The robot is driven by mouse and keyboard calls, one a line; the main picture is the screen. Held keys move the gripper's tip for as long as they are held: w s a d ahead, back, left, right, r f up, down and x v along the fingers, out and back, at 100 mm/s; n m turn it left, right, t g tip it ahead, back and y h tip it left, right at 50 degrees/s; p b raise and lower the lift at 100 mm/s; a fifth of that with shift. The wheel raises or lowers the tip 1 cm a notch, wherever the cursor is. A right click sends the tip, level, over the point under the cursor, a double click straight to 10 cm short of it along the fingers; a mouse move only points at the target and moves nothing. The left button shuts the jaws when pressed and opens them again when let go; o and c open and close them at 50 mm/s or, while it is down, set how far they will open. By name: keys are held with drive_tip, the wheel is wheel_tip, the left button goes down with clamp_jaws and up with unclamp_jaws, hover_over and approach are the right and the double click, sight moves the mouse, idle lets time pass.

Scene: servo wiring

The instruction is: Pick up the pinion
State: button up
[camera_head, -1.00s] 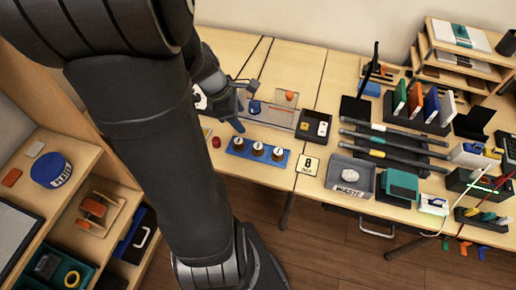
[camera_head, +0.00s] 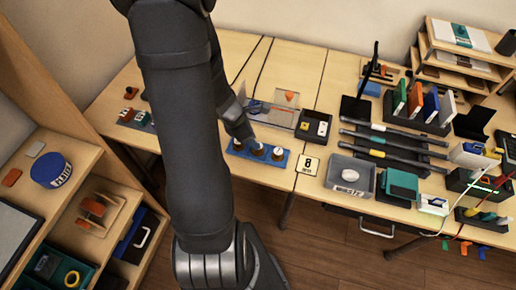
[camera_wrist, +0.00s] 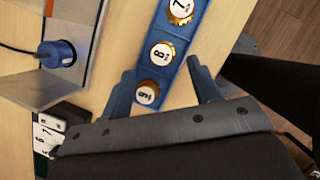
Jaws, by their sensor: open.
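Three small round toothed pieces with white numbered faces, which look like pinions, stand in a row on a blue strip (camera_wrist: 175,48). In the wrist view, the one marked 7 (camera_wrist: 180,9) is farthest, the one marked 8 (camera_wrist: 161,54) is in the middle, and a browner one that reads 9 (camera_wrist: 147,93) is nearest. My gripper (camera_wrist: 162,66) is open and empty, its fingers on either side of the strip, with the nearest piece between them. I cannot tell their height. In the head view, my gripper (camera_head: 246,136) is over the left part of the strip (camera_head: 283,164).
A black box (camera_head: 314,126) stands to the right, with a card marked 8 (camera_head: 307,165) in front. A grey waste tray (camera_head: 350,174) is farther right.

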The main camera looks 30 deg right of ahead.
drive_tip(key=shift+a+x, duration=0.15)
drive_tip(key=shift+x, duration=1.4)
drive_tip(key=shift+a+x, duration=0.15)
drive_tip(key=shift+x, duration=1.45)
drive_tip(key=shift+f, duration=0.1)
drive_tip(key=c, duration=1.1)
